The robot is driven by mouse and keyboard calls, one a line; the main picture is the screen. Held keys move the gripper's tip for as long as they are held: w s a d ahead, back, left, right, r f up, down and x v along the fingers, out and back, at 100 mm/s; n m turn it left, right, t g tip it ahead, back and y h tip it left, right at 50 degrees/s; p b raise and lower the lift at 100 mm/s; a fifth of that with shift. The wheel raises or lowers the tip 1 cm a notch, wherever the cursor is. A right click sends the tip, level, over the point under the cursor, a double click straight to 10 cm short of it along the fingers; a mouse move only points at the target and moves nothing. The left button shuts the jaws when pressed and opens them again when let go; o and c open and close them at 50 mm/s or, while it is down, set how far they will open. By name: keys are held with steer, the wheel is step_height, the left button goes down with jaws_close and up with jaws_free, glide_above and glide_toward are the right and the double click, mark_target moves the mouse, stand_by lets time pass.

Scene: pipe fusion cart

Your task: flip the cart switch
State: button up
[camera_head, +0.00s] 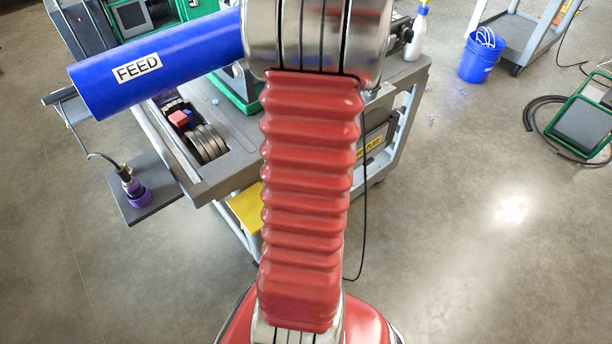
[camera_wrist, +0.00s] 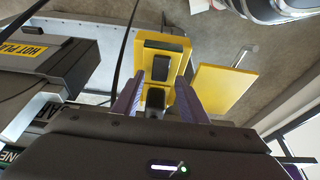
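In the wrist view a yellow switch box (camera_wrist: 183,66) stands just ahead of my gripper (camera_wrist: 157,82), with a dark rocker switch (camera_wrist: 162,68) on its face. The two dark purple fingers are spread apart, one to each side of the lower part of the box, with nothing visibly clamped. Whether the fingertips touch the box I cannot tell. A black part shows low between the fingers. In the head view my red arm covers the gripper and the switch box. The grey cart (camera_head: 235,150) shows on both sides of the arm.
A yellow panel (camera_wrist: 222,88) sits right of the switch box. A dark box labelled HOT PLATE (camera_wrist: 40,62) is at left, with black cables nearby. A blue FEED pipe (camera_head: 165,62) lies over the cart. Open floor (camera_head: 480,230) lies to the right.

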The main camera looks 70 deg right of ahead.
steer(key=v, duration=1.3)
steer(key=shift+r, duration=0.2)
stand_by(0.6)
steer(key=w+a+r+n, duration=0.3)
steer(key=w+a+r, duration=0.35)
steer(key=w, duration=0.25)
steer(key=w+a+r+n, duration=0.2)
steer(key=w+a+r, duration=0.4)
steer(key=w, duration=0.4)
steer(key=s+a+r+t+y, duration=0.1)
steer(key=s+a, duration=0.1)
steer(key=a, duration=0.9)
steer(key=s+a+r+t, duration=0.1)
steer(key=a, duration=1)
steer(key=shift+s+r+y, duration=0.15)
steer(key=shift+s+y, duration=0.2)
steer(key=shift+y, duration=0.05)
